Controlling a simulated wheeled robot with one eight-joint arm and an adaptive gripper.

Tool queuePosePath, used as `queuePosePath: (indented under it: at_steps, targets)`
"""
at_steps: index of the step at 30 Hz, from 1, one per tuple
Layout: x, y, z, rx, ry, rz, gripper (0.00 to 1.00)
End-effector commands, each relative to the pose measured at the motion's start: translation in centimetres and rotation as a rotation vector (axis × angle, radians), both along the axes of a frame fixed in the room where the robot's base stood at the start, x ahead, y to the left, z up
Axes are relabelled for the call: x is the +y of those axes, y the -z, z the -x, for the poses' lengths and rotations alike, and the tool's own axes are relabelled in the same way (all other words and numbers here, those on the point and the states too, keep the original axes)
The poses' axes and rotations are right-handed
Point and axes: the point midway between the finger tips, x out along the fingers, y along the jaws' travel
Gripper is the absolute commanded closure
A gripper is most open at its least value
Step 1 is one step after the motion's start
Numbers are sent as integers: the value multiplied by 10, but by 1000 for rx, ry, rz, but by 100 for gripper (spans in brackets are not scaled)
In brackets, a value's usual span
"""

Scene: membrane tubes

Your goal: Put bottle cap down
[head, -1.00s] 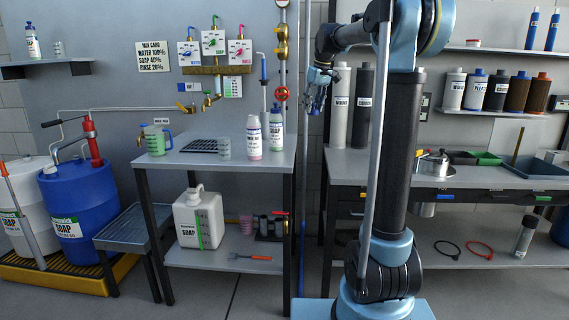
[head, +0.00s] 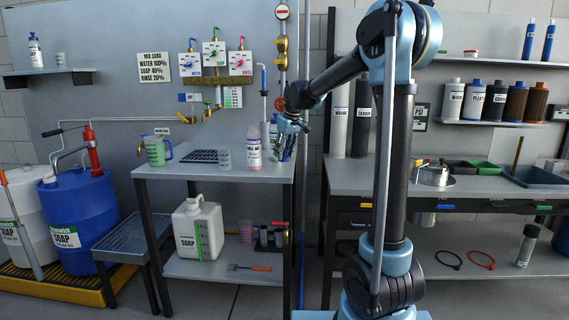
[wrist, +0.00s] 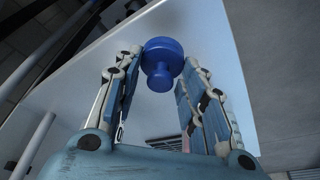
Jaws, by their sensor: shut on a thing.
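The blue bottle cap (wrist: 163,52), a round disc with a narrower stub, is held between the fingertips of my gripper (wrist: 166,68) in the wrist view. In the head view my gripper (head: 288,126) is over the right end of the left bench (head: 190,170), close to the bottles; the cap is too small to make out there. A white bottle with a pink lower part (head: 254,150) stands upright just left of my gripper. The soap bottle (head: 275,138) behind is partly hidden by my gripper.
A green jug (head: 155,150), a black rack (head: 203,156) and a clear beaker (head: 225,158) stand on the same bench. Its front strip is mostly clear. A vertical pipe (head: 305,190) runs close by the right end. The right bench carries a metal pot (head: 433,174).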

Motion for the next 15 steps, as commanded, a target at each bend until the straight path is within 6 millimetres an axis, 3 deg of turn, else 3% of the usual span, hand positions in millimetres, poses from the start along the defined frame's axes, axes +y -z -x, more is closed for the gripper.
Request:
queuePosePath:
  at_steps: [9,15]
  targets:
    - [0,36,0,0,-1,0,70]
    - [0,40,0,0,-1,0,70]
